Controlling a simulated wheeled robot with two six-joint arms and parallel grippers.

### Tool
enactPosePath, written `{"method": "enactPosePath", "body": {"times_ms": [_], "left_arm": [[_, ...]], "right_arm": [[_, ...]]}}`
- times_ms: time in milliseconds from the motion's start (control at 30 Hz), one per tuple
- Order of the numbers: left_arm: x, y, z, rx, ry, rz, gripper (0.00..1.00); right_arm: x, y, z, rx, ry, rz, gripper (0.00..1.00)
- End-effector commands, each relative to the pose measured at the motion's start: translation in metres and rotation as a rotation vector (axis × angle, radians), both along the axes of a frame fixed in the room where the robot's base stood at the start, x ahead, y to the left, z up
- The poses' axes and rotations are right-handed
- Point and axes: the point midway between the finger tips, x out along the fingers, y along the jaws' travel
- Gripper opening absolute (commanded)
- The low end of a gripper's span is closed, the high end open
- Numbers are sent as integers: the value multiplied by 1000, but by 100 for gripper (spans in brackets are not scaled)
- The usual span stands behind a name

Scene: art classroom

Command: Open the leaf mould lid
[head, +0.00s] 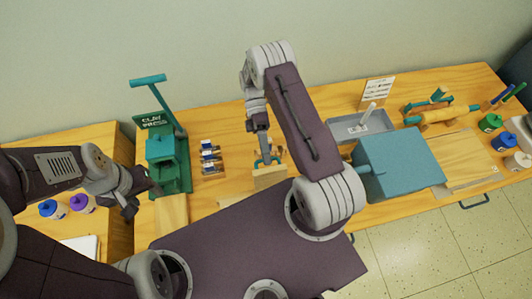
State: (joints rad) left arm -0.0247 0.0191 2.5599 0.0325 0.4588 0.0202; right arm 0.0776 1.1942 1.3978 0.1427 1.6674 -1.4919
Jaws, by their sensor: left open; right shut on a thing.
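What looks like the leaf mould (270,178) is a pale wooden block on the table, just beyond my body. A small teal piece (268,162), apparently its lid handle, shows at its top edge. My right gripper (264,152) points down from above and is shut on this teal piece. The fingers partly hide it, and I cannot tell whether the lid is raised. My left gripper (141,192) is open and empty, beside the green clay press at the left.
The clay press (168,160) stands close to my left gripper. Small bottles (210,157) lie between press and mould. A blue box (400,162), grey tray (358,127), rolling pin (442,115) and paint pots (490,122) fill the right side.

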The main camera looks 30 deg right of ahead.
Motion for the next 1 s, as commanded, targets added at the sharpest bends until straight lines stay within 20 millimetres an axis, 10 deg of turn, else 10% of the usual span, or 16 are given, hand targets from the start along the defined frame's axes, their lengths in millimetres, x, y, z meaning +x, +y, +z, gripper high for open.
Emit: {"method": "enactPosePath", "body": {"times_ms": [633,700,1000], "left_arm": [[0,0,-3,0,0,0,51],[0,0,-3,0,0,0,51],[0,0,-2,0,0,0,51]], "right_arm": [[-2,0,-6,1,2,1,0],[-2,0,-6,1,2,1,30],[-1,0,-4,0,1,1,33]]}}
